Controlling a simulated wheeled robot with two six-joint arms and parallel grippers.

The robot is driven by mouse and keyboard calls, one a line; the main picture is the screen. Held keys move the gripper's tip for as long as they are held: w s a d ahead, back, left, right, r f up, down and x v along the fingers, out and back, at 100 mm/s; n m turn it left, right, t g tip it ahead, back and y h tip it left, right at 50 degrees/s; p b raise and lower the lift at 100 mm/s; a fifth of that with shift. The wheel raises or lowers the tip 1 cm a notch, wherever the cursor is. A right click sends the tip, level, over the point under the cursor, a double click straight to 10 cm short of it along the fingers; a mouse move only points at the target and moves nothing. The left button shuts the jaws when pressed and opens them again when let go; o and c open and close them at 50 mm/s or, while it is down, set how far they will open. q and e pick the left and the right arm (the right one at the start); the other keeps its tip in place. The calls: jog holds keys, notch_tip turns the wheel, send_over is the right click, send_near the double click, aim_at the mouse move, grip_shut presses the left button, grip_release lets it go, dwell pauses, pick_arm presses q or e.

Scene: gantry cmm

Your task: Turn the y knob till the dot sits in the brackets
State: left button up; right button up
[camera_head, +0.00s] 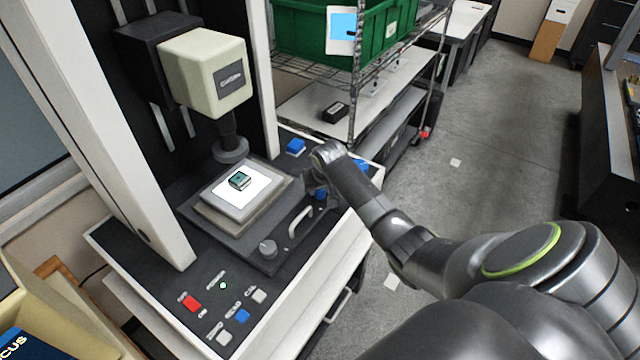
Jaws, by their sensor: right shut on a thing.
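My right gripper (314,187) reaches in from the right over the right side of the machine's stage. Its fingers are shut at a small blue knob (321,195), which they partly hide. A grey knob (267,249) stands apart on the front of the stage base, with a pale curved handle (300,221) between the two. I cannot read which knob is marked y. A small dark green part (240,180) lies on the white plate of the stage (221,204), under the probe head (205,75). No dot or brackets can be made out. My left gripper is out of view.
The front panel has a red button (191,303), a blue button (242,316) and pale buttons. More blue blocks (296,147) sit at the back. A wire shelf behind holds a green bin (300,35) with a blue-screened panel (343,27). Open floor lies to the right.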

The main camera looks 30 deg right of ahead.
jog(key=shift+r, duration=0.1)
dwell(0.3)
jog(key=o, duration=1)
jog(key=shift+c, duration=0.2)
jog(key=b+v, duration=0.2)
jog(key=v, duration=1.5)
jog(key=shift+b, duration=0.4)
jog(key=shift+s+a, duration=0.1)
jog(key=shift+a, duration=0.05)
